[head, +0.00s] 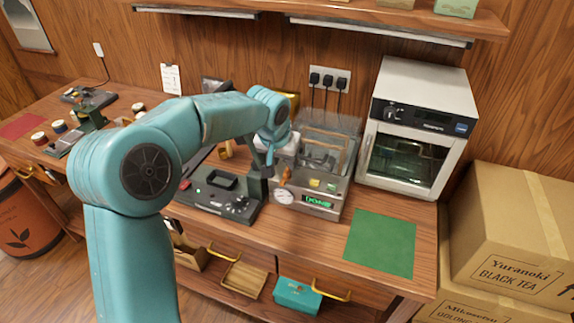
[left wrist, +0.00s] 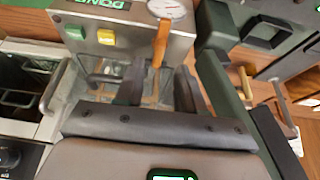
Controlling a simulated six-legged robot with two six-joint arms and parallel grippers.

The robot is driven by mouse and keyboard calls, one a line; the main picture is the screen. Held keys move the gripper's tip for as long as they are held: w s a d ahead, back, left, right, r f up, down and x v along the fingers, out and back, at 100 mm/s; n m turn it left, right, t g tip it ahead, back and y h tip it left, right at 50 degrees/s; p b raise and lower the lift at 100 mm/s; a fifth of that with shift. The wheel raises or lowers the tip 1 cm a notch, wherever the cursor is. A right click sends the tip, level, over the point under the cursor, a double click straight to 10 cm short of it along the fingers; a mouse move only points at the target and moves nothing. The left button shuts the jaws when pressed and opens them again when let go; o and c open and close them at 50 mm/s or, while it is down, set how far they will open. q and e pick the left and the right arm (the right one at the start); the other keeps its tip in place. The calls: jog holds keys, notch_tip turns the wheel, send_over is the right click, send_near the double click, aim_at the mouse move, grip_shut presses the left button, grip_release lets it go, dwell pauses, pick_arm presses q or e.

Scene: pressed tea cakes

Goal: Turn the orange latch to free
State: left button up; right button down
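The orange latch (head: 286,176) is on the front of a metal machine (head: 320,188), between its round gauge and the clear chamber behind. My right gripper is not in view.
The machine's display (head: 317,201) reads DONE. A black device (head: 215,190) with a handle and knobs stands close on the left. A white oven (head: 418,125) stands at the right. A green mat (head: 380,242) lies bare at the front right.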

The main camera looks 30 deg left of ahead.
aim_at(287, 169)
pick_arm(q)
jog(key=x, duration=0.5)
jog(key=shift+w+p, duration=0.15)
jog(key=shift+p, duration=0.15)
jog(key=shift+d+r, duration=0.1)
jog(key=shift+r, duration=0.05)
jog(key=shift+s, duration=0.25)
jog(key=shift+c, duration=0.6)
jog(key=shift+w, duration=0.1)
grip_shut()
